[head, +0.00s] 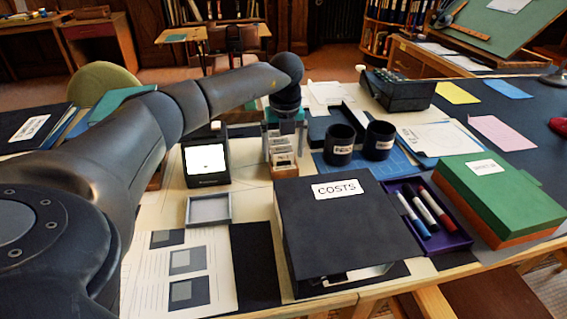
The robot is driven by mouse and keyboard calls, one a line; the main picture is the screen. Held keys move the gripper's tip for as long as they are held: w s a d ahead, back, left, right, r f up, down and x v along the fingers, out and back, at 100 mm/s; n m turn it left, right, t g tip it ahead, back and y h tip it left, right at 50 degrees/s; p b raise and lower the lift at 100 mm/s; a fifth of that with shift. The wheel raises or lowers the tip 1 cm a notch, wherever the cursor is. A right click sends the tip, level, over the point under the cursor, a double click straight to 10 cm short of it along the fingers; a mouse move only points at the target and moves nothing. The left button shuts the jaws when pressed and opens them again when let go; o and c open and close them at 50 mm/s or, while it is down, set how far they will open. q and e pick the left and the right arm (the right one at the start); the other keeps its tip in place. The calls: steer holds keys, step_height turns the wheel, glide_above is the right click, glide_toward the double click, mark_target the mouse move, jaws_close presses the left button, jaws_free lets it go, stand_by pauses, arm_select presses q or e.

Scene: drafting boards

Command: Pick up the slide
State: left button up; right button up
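Several small pale-framed slides (283,142) stand in a row in a narrow wooden holder (287,173) near the middle of the table. I cannot tell which one is the task's slide. My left arm reaches in from the left, and my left gripper (285,128) points down over the back part of the holder. Its fingertips are small and partly merge with the slides, so I cannot tell whether it is open or shut or touching one. My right gripper is out of view.
A lit viewer (206,160) and a shallow grey tray (208,209) stand left of the holder. Two black cups (339,145) stand to its right. A black COSTS binder (345,235) lies in front, beside a purple pen tray (447,240) and a green box (500,190).

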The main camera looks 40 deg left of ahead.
arm_select(q)
steer(key=c, duration=1.2)
steer(key=shift+r, duration=0.15)
